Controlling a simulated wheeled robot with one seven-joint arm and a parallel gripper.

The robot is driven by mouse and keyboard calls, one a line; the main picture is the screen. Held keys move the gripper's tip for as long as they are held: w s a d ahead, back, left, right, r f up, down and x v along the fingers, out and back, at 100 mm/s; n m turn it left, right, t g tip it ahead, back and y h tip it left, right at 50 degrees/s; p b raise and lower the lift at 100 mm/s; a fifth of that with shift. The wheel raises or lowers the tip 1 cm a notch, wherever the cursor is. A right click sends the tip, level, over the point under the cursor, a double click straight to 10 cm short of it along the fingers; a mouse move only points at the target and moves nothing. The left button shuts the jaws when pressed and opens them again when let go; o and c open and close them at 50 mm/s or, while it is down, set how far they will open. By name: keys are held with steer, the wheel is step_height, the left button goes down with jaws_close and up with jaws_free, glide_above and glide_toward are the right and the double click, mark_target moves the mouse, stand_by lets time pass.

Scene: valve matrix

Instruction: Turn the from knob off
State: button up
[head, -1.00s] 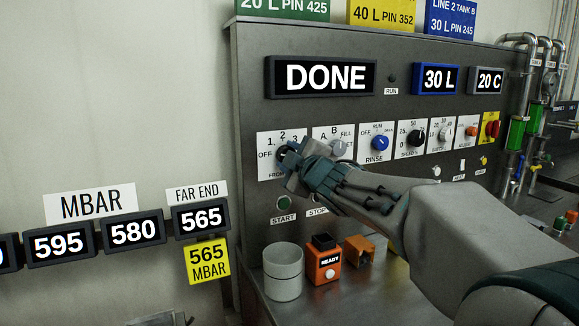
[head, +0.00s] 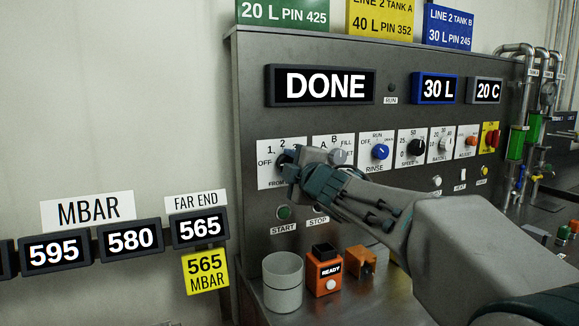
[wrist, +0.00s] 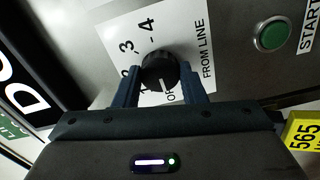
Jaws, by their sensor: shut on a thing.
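The FROM LINE knob is a black round knob (wrist: 159,70) on a white plate (wrist: 118,38) marked OFF and 1 to 4. In the wrist view its white pointer mark aims down at the OFF lettering, which is partly hidden by my gripper. My gripper (wrist: 160,82) is shut on the knob, one blue-grey finger on each side. In the head view my gripper (head: 288,166) covers much of the knob at the left end of the knob row. The plate (head: 266,178) shows around it.
The A/B FILL knob (head: 337,156) and the blue RINSE knob (head: 380,152) sit to the right. Below are the green START button (head: 284,212), a grey cup (head: 283,283) and an orange READY box (head: 324,270). The display (head: 320,85) reads DONE.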

steer(key=o, duration=1)
steer(key=shift+a, duration=0.1)
steer(key=p+v, duration=0.2)
steer(key=v, duration=1.2)
